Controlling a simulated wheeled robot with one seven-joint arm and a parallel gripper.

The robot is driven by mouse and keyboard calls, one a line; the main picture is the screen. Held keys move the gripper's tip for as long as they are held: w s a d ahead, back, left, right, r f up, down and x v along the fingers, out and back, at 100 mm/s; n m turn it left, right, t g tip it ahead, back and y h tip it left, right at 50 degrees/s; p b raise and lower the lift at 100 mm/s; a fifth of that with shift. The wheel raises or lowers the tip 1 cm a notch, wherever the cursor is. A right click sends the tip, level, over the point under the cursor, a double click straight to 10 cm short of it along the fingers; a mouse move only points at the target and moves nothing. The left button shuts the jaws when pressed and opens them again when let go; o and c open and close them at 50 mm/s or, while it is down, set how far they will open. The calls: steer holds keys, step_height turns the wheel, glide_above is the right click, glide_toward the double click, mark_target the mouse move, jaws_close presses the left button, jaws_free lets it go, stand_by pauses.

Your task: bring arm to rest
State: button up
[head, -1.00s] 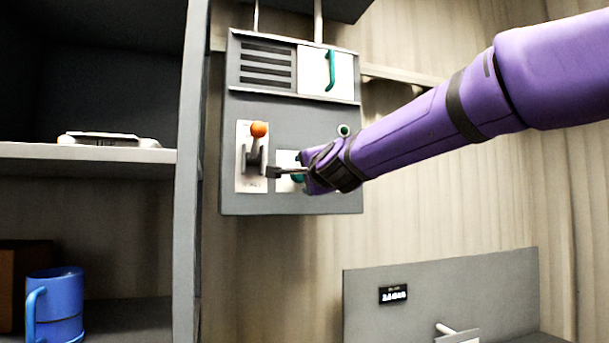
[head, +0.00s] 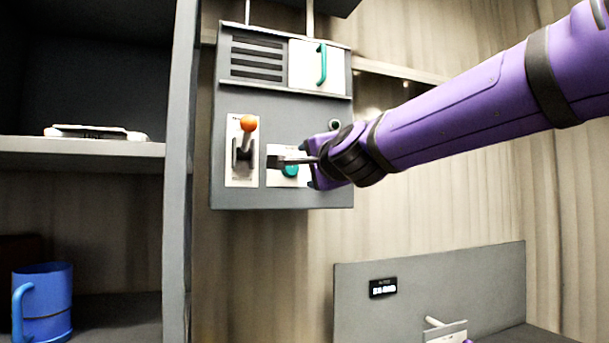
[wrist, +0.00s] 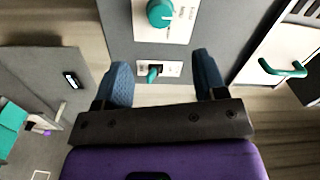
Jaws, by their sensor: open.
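My arm reaches in from the right in the head view. My gripper (head: 275,162) is in front of the lower part of a grey wall panel (head: 280,112), just right of a lever with an orange ball (head: 248,123) and over the plate of a teal knob (head: 290,171). In the wrist view my gripper (wrist: 163,78) has its two blue-grey fingers spread apart with nothing between them. A small switch with a teal tip (wrist: 154,72) shows in the gap, apart from the fingers as far as I can tell. The knob is partly hidden in the head view.
A white door with a teal handle (head: 321,64) is at the panel's upper right. A shelf unit (head: 180,170) on the left holds a blue mug (head: 45,300). The wall between is clear.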

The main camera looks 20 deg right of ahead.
steer(key=s+d+f+n+g, duration=0.3)
steer(key=s+f+n+g, duration=0.3)
steer(key=s+f, duration=0.7)
steer(key=s+d+f+n+g, duration=0.3)
steer(key=s+f+n+g, duration=0.4)
steer(key=s+f, duration=0.6)
step_height(320, 180, down, 2)
steer(key=shift+s+d+f+n, duration=0.1)
steer(key=shift+s+d+n, duration=0.25)
steer(key=shift+n, duration=0.55)
steer(key=shift+a, duration=0.1)
steer(key=shift+c, duration=0.5)
